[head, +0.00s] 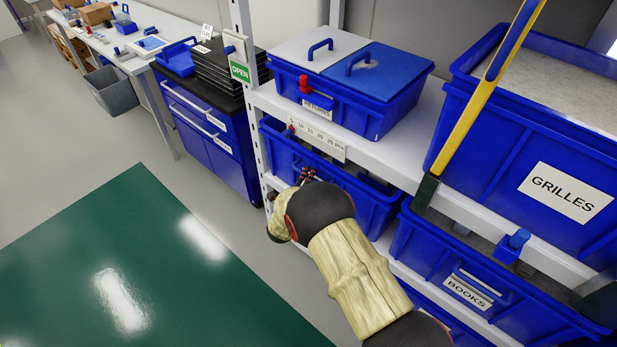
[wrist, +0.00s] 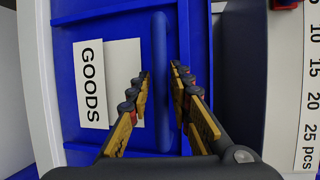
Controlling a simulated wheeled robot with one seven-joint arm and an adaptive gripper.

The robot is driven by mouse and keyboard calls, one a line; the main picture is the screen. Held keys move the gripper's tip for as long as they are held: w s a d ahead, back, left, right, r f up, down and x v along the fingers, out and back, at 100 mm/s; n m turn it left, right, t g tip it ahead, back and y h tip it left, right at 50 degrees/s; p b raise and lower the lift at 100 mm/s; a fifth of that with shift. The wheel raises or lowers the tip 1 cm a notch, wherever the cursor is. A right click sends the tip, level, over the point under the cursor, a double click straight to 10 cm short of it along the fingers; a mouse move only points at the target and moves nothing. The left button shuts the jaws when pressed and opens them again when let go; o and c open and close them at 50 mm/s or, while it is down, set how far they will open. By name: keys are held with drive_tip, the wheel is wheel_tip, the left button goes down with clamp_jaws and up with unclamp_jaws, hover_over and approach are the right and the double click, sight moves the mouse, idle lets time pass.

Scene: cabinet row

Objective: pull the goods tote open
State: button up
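The goods tote is a blue bin on the middle shelf, and its front shows in the head view (head: 372,203), partly hidden by my arm. In the wrist view its white GOODS label (wrist: 91,84) is left of a blue bar handle (wrist: 161,55). My gripper (wrist: 161,72) is open, with one finger on each side of the handle. The fingertips are close to the bar; I cannot tell whether they touch it. In the head view my gripper (head: 306,176) is at the tote's front, mostly hidden by my wrist. The tote looks pushed in.
A lidded blue box (head: 345,90) stands on the shelf above. The GRILLES bin (head: 535,150) and BOOKS tote (head: 480,275) are to the right. A yellow-and-blue bar (head: 480,100) slants before the rack.

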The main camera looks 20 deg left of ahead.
clamp_jaws()
idle(0.5)
drive_tip(key=shift+s, duration=0.1)
drive_tip(key=s+a+b, duration=0.1)
drive_tip(key=s+a, duration=0.4)
drive_tip(key=s, duration=0.7)
drive_tip(key=s+a+b, duration=0.1)
drive_tip(key=s+a, duration=0.4)
drive_tip(key=s, duration=0.7)
drive_tip(key=shift+s+f, duration=0.1)
drive_tip(key=shift+o, duration=1.6)
unclamp_jaws()
drive_tip(key=shift+o, duration=0.2)
drive_tip(key=shift+a, duration=0.1)
drive_tip(key=s+r, duration=0.1)
drive_tip(key=s, duration=0.6)
drive_tip(key=shift+s+r, duration=0.15)
drive_tip(key=shift+r, duration=0.1)
